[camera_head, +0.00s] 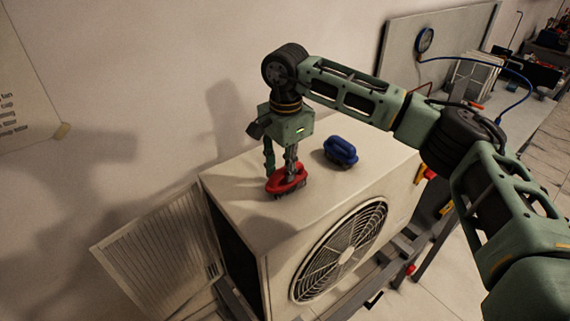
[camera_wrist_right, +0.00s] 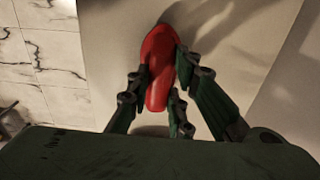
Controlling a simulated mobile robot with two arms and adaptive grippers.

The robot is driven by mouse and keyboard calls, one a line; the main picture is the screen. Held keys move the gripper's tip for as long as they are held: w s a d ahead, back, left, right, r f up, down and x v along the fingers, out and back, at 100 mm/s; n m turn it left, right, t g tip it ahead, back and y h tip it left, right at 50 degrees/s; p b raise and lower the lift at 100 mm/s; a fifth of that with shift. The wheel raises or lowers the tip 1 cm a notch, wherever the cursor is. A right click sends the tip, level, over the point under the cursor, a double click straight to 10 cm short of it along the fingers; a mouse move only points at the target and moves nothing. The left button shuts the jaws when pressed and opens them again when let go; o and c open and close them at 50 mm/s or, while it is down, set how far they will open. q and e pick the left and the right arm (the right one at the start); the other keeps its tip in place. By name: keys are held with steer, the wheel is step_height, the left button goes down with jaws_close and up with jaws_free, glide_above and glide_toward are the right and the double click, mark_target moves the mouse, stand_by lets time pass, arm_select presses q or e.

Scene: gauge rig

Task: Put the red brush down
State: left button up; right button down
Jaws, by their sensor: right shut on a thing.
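The red brush (camera_head: 287,180) is at the top of the white air-conditioner unit (camera_head: 240,205), near its left end. It is bristles down and looks level; I cannot tell for certain whether the bristles touch the surface. My right gripper (camera_head: 282,172) points down from above and is shut on the brush. In the right wrist view, the red brush (camera_wrist_right: 158,68) lies between the green fingers (camera_wrist_right: 158,95), its far part sticking out past them. My left gripper is not in view.
A blue brush (camera_head: 341,151) stands on the unit's top to the right. A slatted panel (camera_head: 160,250) leans at the unit's left. A gauge (camera_head: 424,40) with a blue hose is at the back right. The unit's top front is bare.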

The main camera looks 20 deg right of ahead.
steer(key=shift+f, duration=0.1)
steer(key=c, duration=2)
jaws_free()
steer(key=shift+f, duration=0.1)
steer(key=shift+c, duration=0.2)
steer(key=o, duration=0.4)
steer(key=shift+o, duration=0.3)
steer(key=shift+r, duration=0.3)
arm_select(q)
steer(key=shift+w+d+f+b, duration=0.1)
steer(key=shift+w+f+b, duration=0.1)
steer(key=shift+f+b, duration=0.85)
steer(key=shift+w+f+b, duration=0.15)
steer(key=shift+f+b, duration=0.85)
steer(key=shift+b, duration=0.05)
arm_select(e)
step_height(320, 180, up, 12)
steer(key=shift+s, duration=0.15)
